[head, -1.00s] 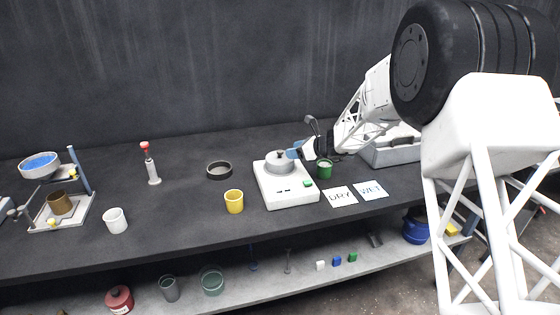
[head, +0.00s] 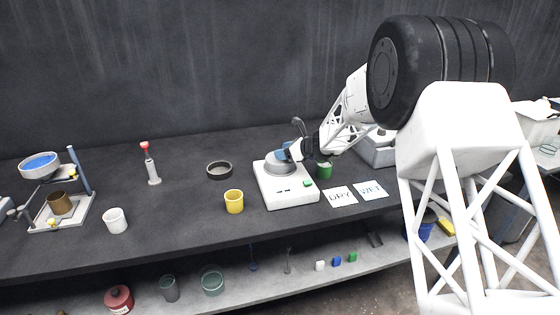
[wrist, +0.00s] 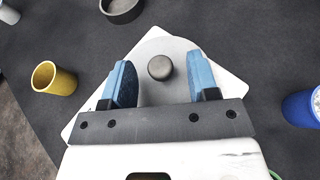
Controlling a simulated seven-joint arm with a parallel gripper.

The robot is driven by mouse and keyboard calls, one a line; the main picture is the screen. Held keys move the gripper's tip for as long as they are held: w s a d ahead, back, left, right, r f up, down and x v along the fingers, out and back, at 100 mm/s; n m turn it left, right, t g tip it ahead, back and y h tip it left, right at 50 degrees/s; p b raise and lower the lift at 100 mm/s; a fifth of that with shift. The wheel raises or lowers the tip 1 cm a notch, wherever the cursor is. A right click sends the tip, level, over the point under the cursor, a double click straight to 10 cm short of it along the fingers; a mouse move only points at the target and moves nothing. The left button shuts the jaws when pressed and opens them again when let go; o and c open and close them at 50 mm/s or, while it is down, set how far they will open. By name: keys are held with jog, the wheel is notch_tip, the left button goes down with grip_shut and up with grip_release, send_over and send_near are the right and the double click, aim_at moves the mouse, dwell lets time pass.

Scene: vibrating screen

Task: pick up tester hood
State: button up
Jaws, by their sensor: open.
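The tester hood (head: 273,167) is a grey round lid with a dark knob, sitting on the white tester (head: 288,190) on the bench. In the wrist view the hood (wrist: 160,98) lies under my gripper, and its knob (wrist: 160,68) shows between the fingers. My gripper (wrist: 160,82) has blue finger pads spread apart on either side of the knob, and neither finger visibly touches it. In the head view my gripper (head: 285,150) is at the hood, partly hiding its top and knob.
A yellow cup (head: 234,202) stands left of the tester, with a dark ring-shaped dish (head: 219,170) behind it. A green cup (head: 324,170) is close on the right, near the DRY card (head: 340,197) and WET card (head: 372,190).

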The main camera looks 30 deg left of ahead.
jog(key=shift+a+f, duration=0.15)
jog(key=shift+a, duration=0.3)
jog(key=c, duration=1)
jog(key=shift+r, duration=1.65)
jog(key=shift+s+d+r, duration=0.15)
jog(key=shift+s, duration=0.05)
jog(key=s+d+r, duration=0.1)
jog(key=s+d, duration=0.8)
jog(key=s, duration=0.3)
jog(key=shift+d+r, duration=0.2)
jog(key=shift+d, duration=0.2)
